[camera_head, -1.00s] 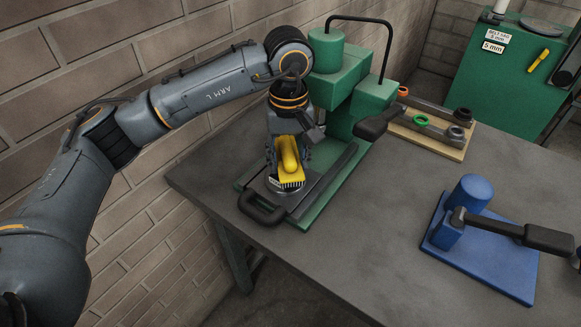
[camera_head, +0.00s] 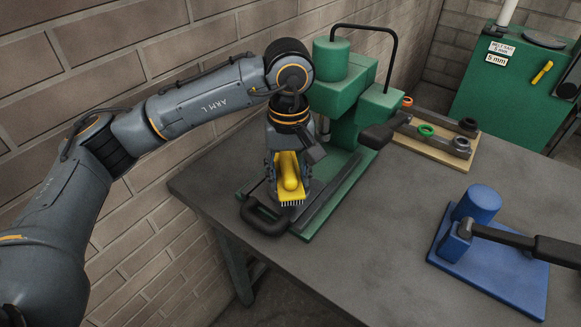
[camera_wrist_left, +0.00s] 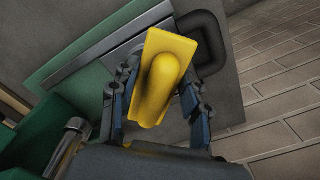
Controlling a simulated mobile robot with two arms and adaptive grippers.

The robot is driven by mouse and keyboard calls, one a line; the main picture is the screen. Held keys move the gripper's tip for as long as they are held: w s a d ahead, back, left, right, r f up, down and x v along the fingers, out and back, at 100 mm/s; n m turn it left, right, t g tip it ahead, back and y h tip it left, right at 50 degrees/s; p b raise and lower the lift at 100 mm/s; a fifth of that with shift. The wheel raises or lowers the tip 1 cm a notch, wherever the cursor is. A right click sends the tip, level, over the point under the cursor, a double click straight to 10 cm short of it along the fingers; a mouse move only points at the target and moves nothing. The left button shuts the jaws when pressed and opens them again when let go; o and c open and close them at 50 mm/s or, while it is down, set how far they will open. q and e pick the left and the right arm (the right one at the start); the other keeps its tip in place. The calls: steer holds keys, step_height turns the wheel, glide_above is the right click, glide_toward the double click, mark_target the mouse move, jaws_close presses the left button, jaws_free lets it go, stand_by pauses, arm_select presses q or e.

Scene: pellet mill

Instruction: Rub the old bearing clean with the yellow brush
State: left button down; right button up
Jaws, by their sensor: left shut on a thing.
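The yellow brush (camera_head: 289,172) is held upright in my left gripper (camera_head: 290,182), its pale bristles pointing down over the base of the green press (camera_head: 336,190). In the left wrist view the brush (camera_wrist_left: 168,75) sits between the two blue-grey fingers of my left gripper (camera_wrist_left: 156,92), which are shut on it. I cannot make out the old bearing; the brush and gripper cover the spot under the bristles. Whether the bristles touch anything is hard to tell. My right gripper is not in view.
A black loop handle (camera_head: 264,216) stands at the front of the press base. A wooden rack with rings (camera_head: 440,150) lies behind, and a blue lever tool (camera_head: 495,258) stands at the right. The grey bench (camera_head: 365,255) between is clear. A brick wall is at the left.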

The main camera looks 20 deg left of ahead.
mark_target(286, 158)
arm_select(q)
steer(key=shift+s, duration=0.35)
steer(key=shift+w+a+f+b, duration=0.1)
steer(key=shift+w+a+b, duration=0.25)
steer(key=shift+w, duration=0.4)
steer(key=shift+w+a+b, duration=0.15)
steer(key=shift+w+a, duration=0.1)
steer(key=shift+w, duration=0.35)
steer(key=shift+w+a+b, duration=0.15)
steer(key=shift+w+a, duration=0.05)
steer(key=shift+w, duration=0.35)
steer(key=shift+s+d+b, duration=0.15)
steer(key=shift+s+d, duration=0.15)
steer(key=shift+s, duration=0.35)
steer(key=shift+s+d+b, duration=0.15)
steer(key=shift+s+d, duration=0.1)
steer(key=shift+s, duration=0.35)
steer(key=shift+s+d+b, duration=0.15)
steer(key=shift+s+d, duration=0.15)
steer(key=shift+s, duration=0.35)
steer(key=shift+w, duration=0.1)
